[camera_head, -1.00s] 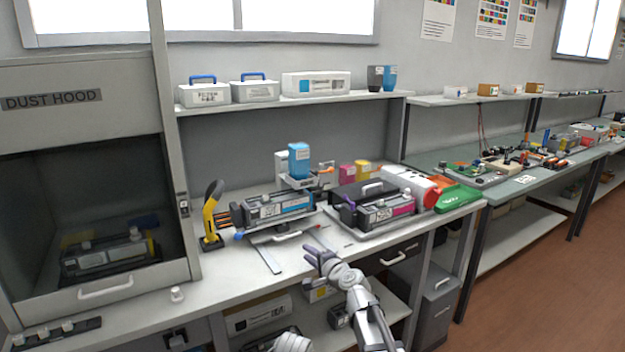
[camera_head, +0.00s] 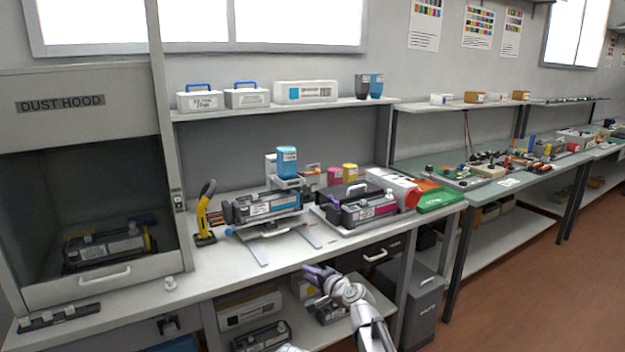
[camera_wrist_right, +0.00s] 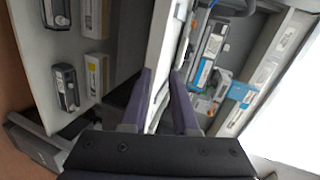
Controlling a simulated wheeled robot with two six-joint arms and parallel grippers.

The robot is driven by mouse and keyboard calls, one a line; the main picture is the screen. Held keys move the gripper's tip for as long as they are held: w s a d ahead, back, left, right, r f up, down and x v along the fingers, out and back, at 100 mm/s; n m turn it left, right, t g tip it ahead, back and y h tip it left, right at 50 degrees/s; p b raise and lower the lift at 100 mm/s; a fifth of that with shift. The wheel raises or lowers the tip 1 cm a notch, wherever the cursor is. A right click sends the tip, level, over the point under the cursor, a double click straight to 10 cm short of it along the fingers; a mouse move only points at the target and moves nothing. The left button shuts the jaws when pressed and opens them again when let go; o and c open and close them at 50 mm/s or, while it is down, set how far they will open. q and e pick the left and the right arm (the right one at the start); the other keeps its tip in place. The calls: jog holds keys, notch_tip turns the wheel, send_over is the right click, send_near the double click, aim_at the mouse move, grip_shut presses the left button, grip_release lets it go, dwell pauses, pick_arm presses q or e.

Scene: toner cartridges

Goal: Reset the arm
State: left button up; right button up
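My right arm comes up from the bottom of the head view, with its right gripper (camera_head: 312,277) in front of the bench's front edge and apart from the cartridges. In the right wrist view its two purple fingers (camera_wrist_right: 162,75) stand apart with nothing between them. My left gripper does not show. A black cartridge with a blue label (camera_head: 268,206) sits on a stand on the bench.
A dust hood (camera_head: 85,165) stands at the left with a cartridge inside. A yellow-and-black tool (camera_head: 205,215) stands on the bench. Below are a drawer handle (camera_head: 375,255), a lower shelf with boxes, and a grey bin (camera_head: 425,305). Floor is clear at right.

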jog(key=s+d+f+n+g+h, duration=0.35)
jog(key=s+d+f, duration=0.2)
jog(key=s, duration=0.45)
jog(key=s+d+f+n+g+h, duration=0.2)
jog(key=s+d+f+n+g, duration=0.25)
jog(key=s, duration=0.45)
jog(key=s+d+f+n+g+h, duration=0.25)
jog(key=s+d+f, duration=0.25)
jog(key=s+d, duration=0.4)
jog(key=s+a+n+g+h, duration=0.1)
jog(key=s+a+n, duration=0.1)
jog(key=s+a, duration=0.3)
jog(key=s+a+n+g, duration=0.1)
jog(key=s+a+n, duration=0.15)
jog(key=a, duration=0.45)
notch_tip(320, 180, up, 14)
jog(key=m+p, duration=0.1)
jog(key=p, duration=1.3)
jog(key=shift+w, duration=0.1)
jog(key=shift+c, duration=0.4)
